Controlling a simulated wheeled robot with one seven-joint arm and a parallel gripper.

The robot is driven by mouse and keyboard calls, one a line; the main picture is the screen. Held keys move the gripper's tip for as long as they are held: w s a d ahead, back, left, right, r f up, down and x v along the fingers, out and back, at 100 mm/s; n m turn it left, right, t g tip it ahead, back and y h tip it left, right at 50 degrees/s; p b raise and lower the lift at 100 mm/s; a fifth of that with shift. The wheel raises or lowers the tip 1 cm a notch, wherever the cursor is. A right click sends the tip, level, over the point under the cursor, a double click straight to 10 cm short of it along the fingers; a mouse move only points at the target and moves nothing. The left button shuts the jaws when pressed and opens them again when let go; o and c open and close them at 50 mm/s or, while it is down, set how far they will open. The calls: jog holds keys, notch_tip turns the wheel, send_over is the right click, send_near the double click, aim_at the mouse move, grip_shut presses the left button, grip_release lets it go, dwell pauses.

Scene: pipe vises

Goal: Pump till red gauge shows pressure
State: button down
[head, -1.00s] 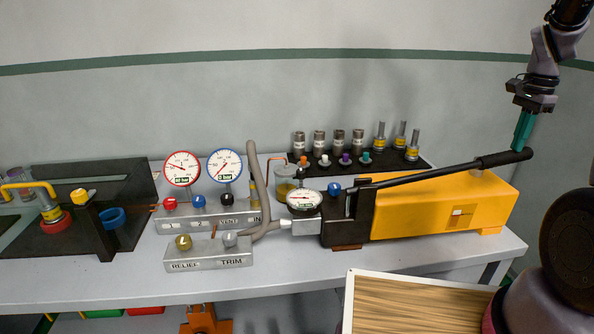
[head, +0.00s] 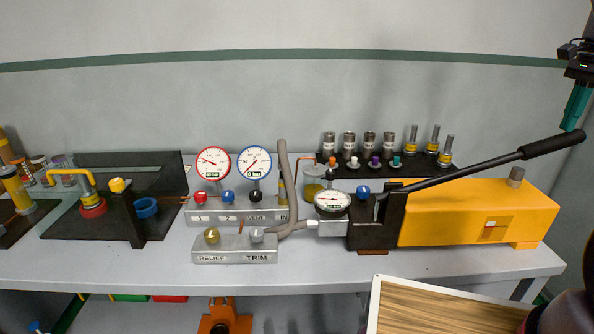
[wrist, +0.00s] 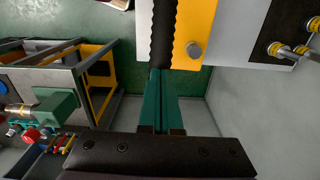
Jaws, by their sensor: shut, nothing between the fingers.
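The red-rimmed gauge (head: 213,163) stands on the valve block at the left; its needle points to the upper left and its small readout is too small to read surely. The blue-rimmed gauge (head: 254,163) beside it reads what looks like 0 bar. The yellow hand pump (head: 470,219) lies on the bench, with its black lever handle (head: 552,145) slanting up to the right. A round white pump gauge (head: 332,201) sits at its front. My gripper (head: 571,128) is shut and empty, its teal fingertips just above the grip. The wrist view shows the fingers (wrist: 163,72) at the ribbed grip (wrist: 163,35).
The valve block (head: 236,217) has red, blue and black knobs. Several fittings (head: 370,143) stand on a black rack behind the pump. A wooden-topped board (head: 440,308) is at the lower right.

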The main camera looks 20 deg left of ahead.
aim_at(565, 143)
dwell(0.3)
jog(key=shift+w+d+f, duration=0.1)
jog(key=shift+d+f, duration=0.15)
jog(key=shift+f, duration=0.75)
jog(key=shift+w+d+f, duration=0.1)
jog(key=shift+d+f, duration=0.15)
jog(key=shift+f, duration=0.7)
jog(key=shift+d+f, duration=0.25)
jog(key=shift+f, duration=0.75)
jog(key=shift+w+d+f, duration=0.1)
jog(key=shift+d+f, duration=0.15)
jog(key=shift+f, duration=0.9)
jog(key=shift+w+d+f, duration=0.1)
jog(key=shift+d+f, duration=0.1)
jog(key=shift+f, duration=0.95)
jog(key=shift+d+f, duration=0.2)
jog(key=shift+f, duration=2.1)
jog(key=shift+s, duration=0.1)
